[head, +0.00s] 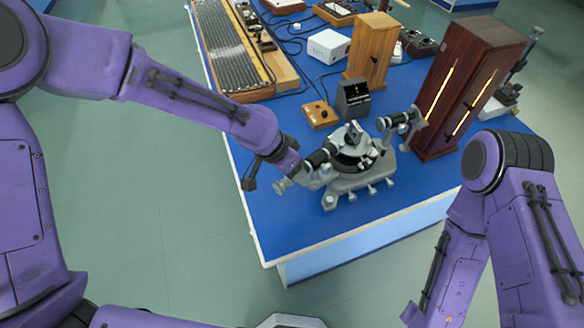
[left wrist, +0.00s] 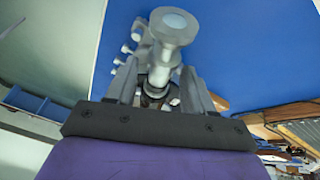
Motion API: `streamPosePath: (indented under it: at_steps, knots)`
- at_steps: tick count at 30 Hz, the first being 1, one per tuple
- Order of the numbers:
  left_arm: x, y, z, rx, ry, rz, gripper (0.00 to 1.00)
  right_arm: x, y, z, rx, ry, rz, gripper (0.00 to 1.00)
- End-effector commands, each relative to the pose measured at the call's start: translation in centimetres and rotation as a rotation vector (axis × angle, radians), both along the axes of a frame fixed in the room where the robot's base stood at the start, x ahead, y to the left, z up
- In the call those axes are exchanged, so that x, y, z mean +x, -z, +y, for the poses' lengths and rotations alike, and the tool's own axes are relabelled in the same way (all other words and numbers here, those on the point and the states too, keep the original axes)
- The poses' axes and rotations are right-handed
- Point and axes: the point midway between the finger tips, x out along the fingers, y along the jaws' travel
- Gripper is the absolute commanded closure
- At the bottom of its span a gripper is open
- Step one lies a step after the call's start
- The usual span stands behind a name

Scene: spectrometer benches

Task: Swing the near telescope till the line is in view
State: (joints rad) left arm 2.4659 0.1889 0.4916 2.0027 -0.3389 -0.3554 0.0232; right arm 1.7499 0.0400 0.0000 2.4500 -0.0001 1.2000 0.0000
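The spectrometer (head: 352,160) stands near the front of the blue bench, with a round silver table on a grey base. Its near telescope (head: 318,158) points toward the front left, with its pale eyepiece end (head: 282,186) outermost. My left gripper (head: 272,180) is at this telescope, its fingers apart on either side of the tube. In the left wrist view the telescope (left wrist: 172,28) runs between the two grey fingers (left wrist: 160,88), with a gap visible on the left side. Contact is not clear. A small dark display (head: 353,97) behind shows a small yellowish mark. My right gripper is out of view.
A dark red wooden lamp housing (head: 465,85) with glowing slits stands right of the spectrometer, near its other tube (head: 400,120). A small orange box (head: 320,114), a light wooden housing (head: 371,50) and a white box (head: 328,46) stand behind.

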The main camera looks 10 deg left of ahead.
Motion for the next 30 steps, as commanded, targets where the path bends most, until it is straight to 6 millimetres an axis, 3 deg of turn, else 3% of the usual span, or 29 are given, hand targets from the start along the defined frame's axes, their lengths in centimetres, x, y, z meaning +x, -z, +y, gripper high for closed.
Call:
streamPosePath:
  at_steps: [9, 21, 30]
  knots:
    - [0.0, -0.4, 0.3, -0.001, -0.005, -0.001, 0.48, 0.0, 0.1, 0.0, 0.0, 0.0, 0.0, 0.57]
    - [-1.5, -8.1, 3.2, -0.001, -0.003, -0.003, 0.48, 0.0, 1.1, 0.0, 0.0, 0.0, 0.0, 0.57]
    - [-1.9, -9.6, 3.8, 0.001, -0.002, 0.002, 0.48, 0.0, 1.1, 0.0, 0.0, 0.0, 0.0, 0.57]
